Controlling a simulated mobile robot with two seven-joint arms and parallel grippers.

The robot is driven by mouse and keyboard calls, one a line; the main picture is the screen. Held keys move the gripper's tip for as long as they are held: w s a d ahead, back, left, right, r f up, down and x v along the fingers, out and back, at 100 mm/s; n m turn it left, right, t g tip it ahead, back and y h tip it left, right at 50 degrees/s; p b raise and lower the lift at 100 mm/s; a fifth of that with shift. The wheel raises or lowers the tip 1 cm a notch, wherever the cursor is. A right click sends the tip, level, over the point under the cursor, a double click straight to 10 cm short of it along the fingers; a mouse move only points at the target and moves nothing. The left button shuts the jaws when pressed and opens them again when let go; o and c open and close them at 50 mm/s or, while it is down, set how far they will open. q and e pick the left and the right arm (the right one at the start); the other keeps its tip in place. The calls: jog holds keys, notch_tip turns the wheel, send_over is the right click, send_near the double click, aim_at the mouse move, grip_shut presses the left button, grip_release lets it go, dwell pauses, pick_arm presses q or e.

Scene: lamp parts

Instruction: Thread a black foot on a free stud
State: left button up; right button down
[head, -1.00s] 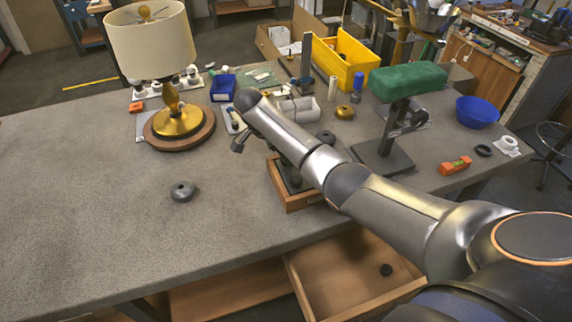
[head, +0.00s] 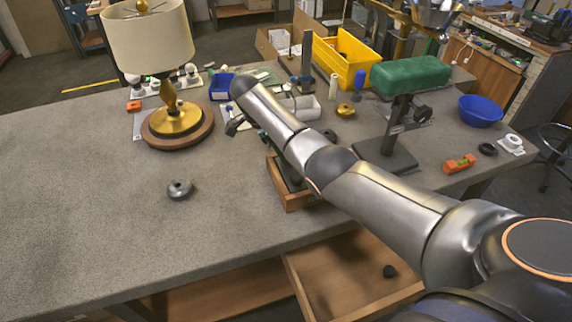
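A small black round piece (head: 389,271), possibly a foot, lies in the open drawer below the table. A dark grey round piece with a hole (head: 179,189) lies alone on the table's left half. Another dark round piece (head: 328,135) sits behind my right forearm. I cannot tell which of these are feet, and no free stud shows clearly. My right gripper (head: 234,127) is above the table between the lamp (head: 170,118) and a wooden box (head: 297,201). It is small and partly hidden by its arm, so its opening is unclear. My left gripper is out of view.
The brass lamp stands upright on its wooden base. A green-topped stand (head: 410,75), yellow bin (head: 345,58), blue bowl (head: 480,110) and orange level (head: 459,163) occupy the back and right. The open drawer (head: 335,285) juts out in front. The table's left front is clear.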

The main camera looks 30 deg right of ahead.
jog(key=shift+s+f+m+g+y+b, duration=0.15)
jog(key=shift+f+m+g+b, duration=0.15)
jog(key=shift+m+b, duration=0.7)
jog(key=shift+w+f+m+g+y+b, duration=0.15)
jog(key=shift+m+g+b, duration=0.35)
jog(key=shift+b, duration=0.9)
jog(key=shift+s, duration=0.1)
jog(key=c, duration=0.8)
grip_release()
jog(key=shift+c, duration=0.2)
jog(key=shift+o, duration=1.1)
jog(key=shift+r, duration=0.15)
jog(key=shift+r, duration=0.1)
